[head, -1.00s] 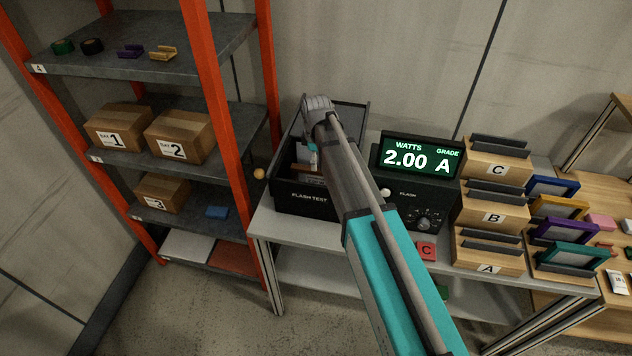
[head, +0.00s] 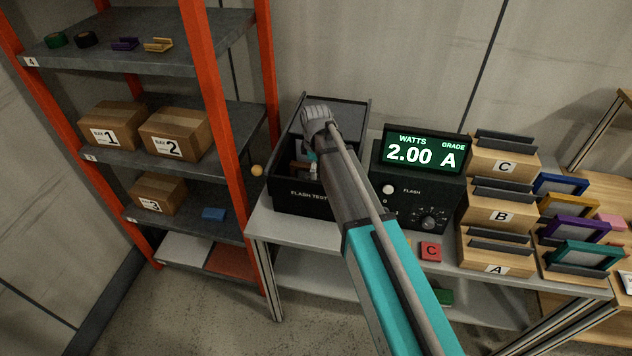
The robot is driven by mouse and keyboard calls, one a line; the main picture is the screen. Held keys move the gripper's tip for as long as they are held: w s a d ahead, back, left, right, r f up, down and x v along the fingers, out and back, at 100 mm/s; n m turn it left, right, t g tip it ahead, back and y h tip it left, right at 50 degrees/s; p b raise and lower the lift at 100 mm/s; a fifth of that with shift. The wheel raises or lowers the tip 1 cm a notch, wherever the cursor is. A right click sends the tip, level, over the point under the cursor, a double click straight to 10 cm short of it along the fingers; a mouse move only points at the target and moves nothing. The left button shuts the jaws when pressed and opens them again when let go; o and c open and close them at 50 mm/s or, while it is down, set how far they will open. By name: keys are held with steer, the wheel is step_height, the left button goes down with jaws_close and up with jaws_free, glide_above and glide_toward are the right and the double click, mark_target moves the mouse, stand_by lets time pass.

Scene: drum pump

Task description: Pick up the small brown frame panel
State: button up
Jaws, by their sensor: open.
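A small brown piece (head: 299,168), likely the frame panel, shows inside the open black box labelled FLASH TEST (head: 296,197). My arm reaches into this box from the lower right, and its wrist hides much of the inside. My gripper (head: 313,172) points down in the box, close beside the brown piece. Its fingers are small and mostly hidden, but they look open. I cannot tell whether they touch the brown piece.
The tester (head: 417,185) right of the box reads 2.00 WATTS, GRADE A. Stepped wooden racks (head: 497,215) marked A, B, C and coloured frames (head: 582,254) stand further right. A red-posted shelf (head: 212,120) with cartons stands close on the left.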

steer(key=shift+c, duration=0.2)
stand_by(0.3)
jaws_close()
